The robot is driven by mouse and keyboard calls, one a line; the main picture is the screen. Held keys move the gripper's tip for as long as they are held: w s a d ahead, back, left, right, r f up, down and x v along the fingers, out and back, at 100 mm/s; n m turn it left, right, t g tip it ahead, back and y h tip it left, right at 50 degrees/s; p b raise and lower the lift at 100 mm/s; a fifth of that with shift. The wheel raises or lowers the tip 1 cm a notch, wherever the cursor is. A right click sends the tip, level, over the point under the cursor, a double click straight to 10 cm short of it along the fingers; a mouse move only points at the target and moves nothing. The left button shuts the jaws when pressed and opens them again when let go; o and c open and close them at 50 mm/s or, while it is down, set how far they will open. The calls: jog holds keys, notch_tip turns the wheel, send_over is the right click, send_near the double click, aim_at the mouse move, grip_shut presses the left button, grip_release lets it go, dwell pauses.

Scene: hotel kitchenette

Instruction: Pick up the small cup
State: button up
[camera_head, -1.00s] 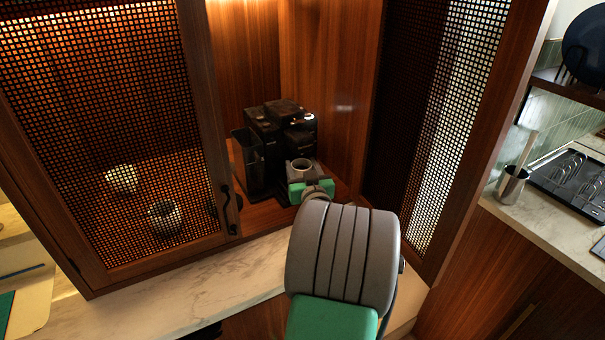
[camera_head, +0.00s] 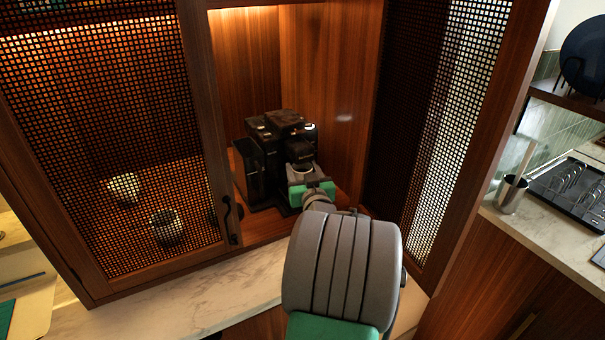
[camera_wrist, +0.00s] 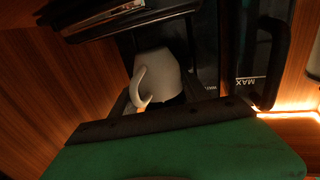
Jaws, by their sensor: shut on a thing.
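The small white cup (camera_wrist: 157,75) with a curved handle is between the fingers of my gripper (camera_wrist: 162,94) in the wrist view. My gripper is shut on it. In the head view the cup (camera_head: 303,168) shows as a small pale rim just below the spout of the black coffee machine (camera_head: 270,135). My gripper (camera_head: 306,178) there is mostly hidden behind its own green and grey wrist. Whether the cup's base touches the machine is hidden.
The machine stands in a wooden cabinet niche, close around my gripper. A mesh door (camera_head: 110,140) is at left, with cups behind it. Another mesh panel (camera_head: 430,130) is at right. A marble counter (camera_head: 190,308) runs in front. A metal tumbler (camera_head: 510,194) stands far right.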

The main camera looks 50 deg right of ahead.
jog(key=shift+r, duration=0.55)
jog(key=shift+s+a, duration=0.1)
jog(key=shift+a, duration=0.1)
jog(key=s+a+p, duration=0.2)
jog(key=s+a, duration=0.2)
jog(key=a, duration=0.3)
jog(key=s+a+p, duration=0.1)
jog(key=s+a, duration=0.3)
jog(key=a, duration=0.4)
jog(key=shift+a+p, duration=0.3)
jog(key=shift+p, duration=0.1)
dwell(0.6)
